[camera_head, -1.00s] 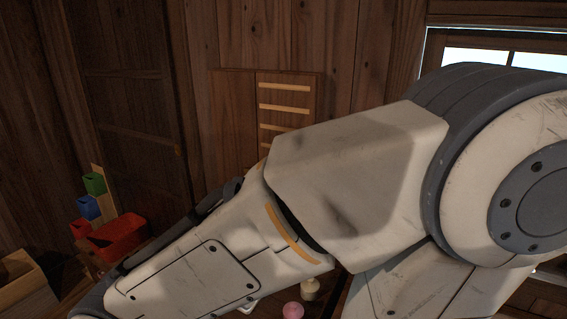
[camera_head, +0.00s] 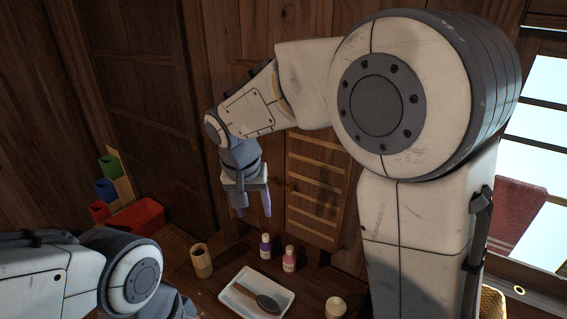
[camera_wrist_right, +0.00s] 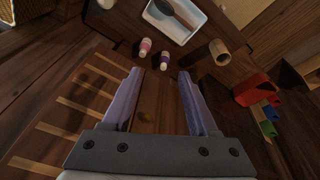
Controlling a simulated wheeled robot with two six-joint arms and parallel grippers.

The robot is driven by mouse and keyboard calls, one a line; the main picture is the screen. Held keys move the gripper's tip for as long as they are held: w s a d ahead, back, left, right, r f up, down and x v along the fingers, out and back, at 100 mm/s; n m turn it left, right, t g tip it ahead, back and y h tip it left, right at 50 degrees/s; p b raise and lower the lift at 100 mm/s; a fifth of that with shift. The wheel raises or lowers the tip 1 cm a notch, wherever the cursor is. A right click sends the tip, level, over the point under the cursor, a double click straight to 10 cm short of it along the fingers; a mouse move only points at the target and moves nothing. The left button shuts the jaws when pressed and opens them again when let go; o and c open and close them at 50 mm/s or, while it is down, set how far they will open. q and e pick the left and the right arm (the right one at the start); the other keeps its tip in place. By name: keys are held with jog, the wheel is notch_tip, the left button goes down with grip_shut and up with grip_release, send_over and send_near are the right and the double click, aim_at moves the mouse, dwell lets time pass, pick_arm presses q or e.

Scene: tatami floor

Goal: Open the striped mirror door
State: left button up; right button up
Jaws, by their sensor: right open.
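The striped door (camera_head: 318,185) is a wooden panel with several pale horizontal strips, on the wall cabinet behind my right arm. Its upper part is hidden by that arm. In the right wrist view its strips (camera_wrist_right: 68,104) show to the left of the fingers. It looks closed, with no clear gap. My right gripper (camera_head: 252,207) is open and empty, fingers pointing down, in front of the cabinet and left of the strips. In the wrist view the open fingers (camera_wrist_right: 160,76) have bare wood between them. My left arm shows at lower left, but its fingers are not visible.
Below stand a purple bottle (camera_head: 266,246), a pink bottle (camera_head: 289,259), a wooden cup (camera_head: 201,261), a white jar (camera_head: 335,307) and a white tray (camera_head: 236,297) with a brush (camera_head: 262,301). A red box (camera_head: 137,217) stands left. A towel (camera_head: 516,215) hangs right.

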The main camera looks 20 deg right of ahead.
aim_at(288, 186)
jog(key=w+d+r+m+h+p, duration=0.2)
jog(key=w+d+r+m, duration=0.3)
jog(key=w+d, duration=0.5)
jog(key=shift+m+t, duration=0.3)
jog(key=shift+m, duration=0.3)
jog(key=p+x, duration=0.1)
jog(key=x, duration=0.2)
jog(key=p+x, duration=0.1)
jog(key=x, duration=0.3)
jog(key=a+p+x, duration=0.1)
jog(key=x, duration=0.3)
jog(key=shift+f, duration=0.25)
pick_arm(q)
notch_tip(288, 186, up, 7)
jog(key=shift+f, duration=0.2)
pick_arm(e)
grip_shut()
